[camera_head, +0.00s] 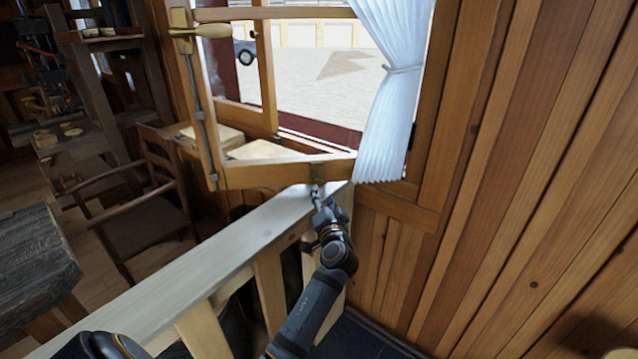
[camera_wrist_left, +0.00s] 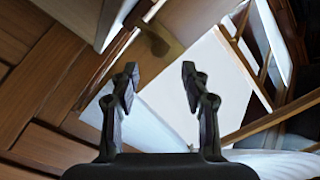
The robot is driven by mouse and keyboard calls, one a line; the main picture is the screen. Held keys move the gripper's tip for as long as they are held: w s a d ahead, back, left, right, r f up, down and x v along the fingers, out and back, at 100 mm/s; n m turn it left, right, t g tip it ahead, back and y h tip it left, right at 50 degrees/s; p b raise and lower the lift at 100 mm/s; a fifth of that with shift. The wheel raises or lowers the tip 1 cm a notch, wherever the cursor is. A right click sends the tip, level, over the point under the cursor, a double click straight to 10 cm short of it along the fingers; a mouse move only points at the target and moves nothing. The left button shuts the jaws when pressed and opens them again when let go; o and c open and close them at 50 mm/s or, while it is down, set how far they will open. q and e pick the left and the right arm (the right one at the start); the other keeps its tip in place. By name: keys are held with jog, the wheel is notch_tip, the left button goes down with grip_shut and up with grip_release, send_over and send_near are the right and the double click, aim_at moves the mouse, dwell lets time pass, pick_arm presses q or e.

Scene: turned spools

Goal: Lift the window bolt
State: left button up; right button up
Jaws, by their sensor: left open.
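The open window sash (camera_head: 265,176) stands out from the wall. A small brass-coloured fitting, which looks like the window bolt (camera_head: 316,174), sits on its bottom rail. In the left wrist view, the bolt (camera_wrist_left: 157,40) shows as a dull brass piece beyond my fingertips, roughly in line with the gap between them. My left gripper (camera_head: 316,192) is just below the bolt in the head view. In the left wrist view, the left gripper (camera_wrist_left: 158,82) is open with nothing between its fingers. It appears apart from the bolt. My right gripper is in neither view.
A brass lever handle (camera_head: 205,31) is at the sash's upper left. A pale wooden rail (camera_head: 215,250) runs under the sash, close below my left gripper. A white curtain (camera_head: 385,100) hangs at right beside the plank wall (camera_head: 510,190). A wooden chair (camera_head: 145,205) stands at left.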

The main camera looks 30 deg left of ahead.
aim_at(319, 184)
pick_arm(q)
jog(key=p+x, duration=0.1)
jog(key=x, duration=0.7)
jog(key=shift+w+a, duration=0.25)
grip_shut()
